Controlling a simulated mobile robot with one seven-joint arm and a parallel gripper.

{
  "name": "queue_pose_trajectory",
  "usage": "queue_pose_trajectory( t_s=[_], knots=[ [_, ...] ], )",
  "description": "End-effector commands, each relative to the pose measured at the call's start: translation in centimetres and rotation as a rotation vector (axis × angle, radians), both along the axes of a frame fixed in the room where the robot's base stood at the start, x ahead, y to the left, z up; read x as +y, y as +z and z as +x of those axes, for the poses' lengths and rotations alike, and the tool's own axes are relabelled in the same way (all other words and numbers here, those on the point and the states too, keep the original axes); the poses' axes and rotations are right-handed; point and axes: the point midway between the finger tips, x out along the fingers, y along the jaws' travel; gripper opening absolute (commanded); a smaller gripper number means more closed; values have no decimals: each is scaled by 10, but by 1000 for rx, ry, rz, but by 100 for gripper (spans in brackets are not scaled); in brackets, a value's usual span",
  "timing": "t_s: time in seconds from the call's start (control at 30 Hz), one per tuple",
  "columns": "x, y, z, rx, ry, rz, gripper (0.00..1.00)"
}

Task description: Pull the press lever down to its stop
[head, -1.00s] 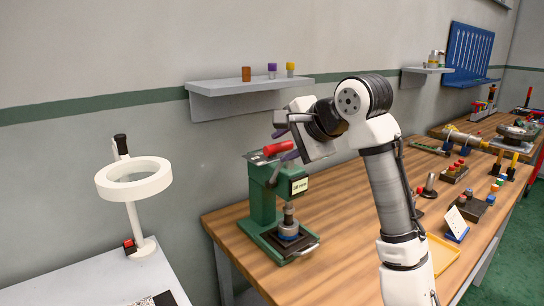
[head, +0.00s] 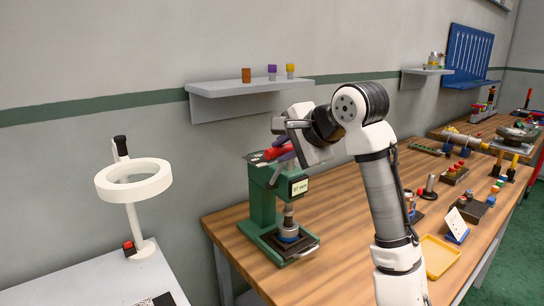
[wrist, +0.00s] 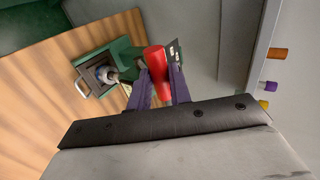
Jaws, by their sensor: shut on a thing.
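The green press (head: 262,205) stands at the left end of the wooden bench, with a small display on its head and a round ram above a dark base plate. Its lever has a red handle (head: 279,150) at the top, largely covered by my gripper in the head view. In the wrist view the red handle (wrist: 156,62) lies between the two purple fingers. My gripper (wrist: 160,85) is shut on this handle. In the wrist view the press (wrist: 122,55) shows behind the fingers, with its ram and base to the left.
A wall shelf (head: 250,85) with several small coloured caps is above and behind the press. A white ring lamp (head: 134,181) stands on the grey table at left. A yellow tray (head: 438,256) and small parts lie on the bench to the right.

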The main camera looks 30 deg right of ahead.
Motion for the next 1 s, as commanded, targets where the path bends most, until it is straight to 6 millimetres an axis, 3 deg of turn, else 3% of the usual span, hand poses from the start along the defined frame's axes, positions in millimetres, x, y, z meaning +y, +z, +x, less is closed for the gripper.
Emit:
queue_pose_trajectory(
  t_s=[1.0],
  knots=[
    [-3, -13, -17, 4, -1, 0, 7]
  ],
)
